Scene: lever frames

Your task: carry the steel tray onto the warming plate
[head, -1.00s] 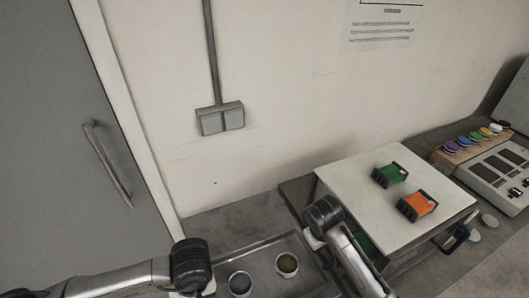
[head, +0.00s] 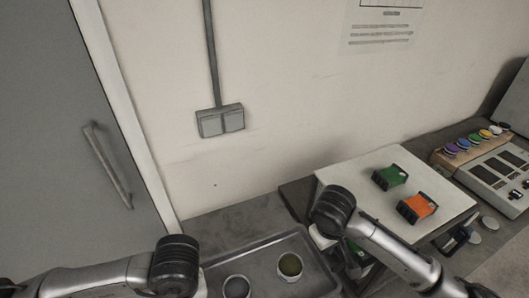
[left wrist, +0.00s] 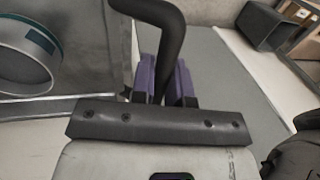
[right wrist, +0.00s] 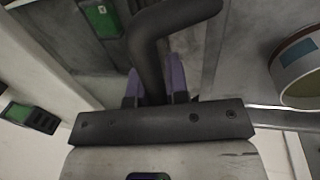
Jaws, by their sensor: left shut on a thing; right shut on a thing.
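The steel tray (head: 262,260) is at the bottom of the head view, with two cups in it, one pale inside (head: 236,287) and one olive inside (head: 290,264). My left gripper (left wrist: 165,82) is shut on a dark bar handle (left wrist: 160,20) at the tray's left end. My right gripper (right wrist: 158,82) is shut on the matching handle (right wrist: 165,20) at the right end. The tray's near edge is cut off in the head view. I cannot tell for sure which surface is the warming plate.
A white-topped stand (head: 345,178) at right bears a green block (head: 389,177) and an orange block (head: 417,207); my right arm passes in front of it. Beyond it is a console (head: 492,172) with coloured knobs. A wall is behind and a grey door (head: 50,130) at left.

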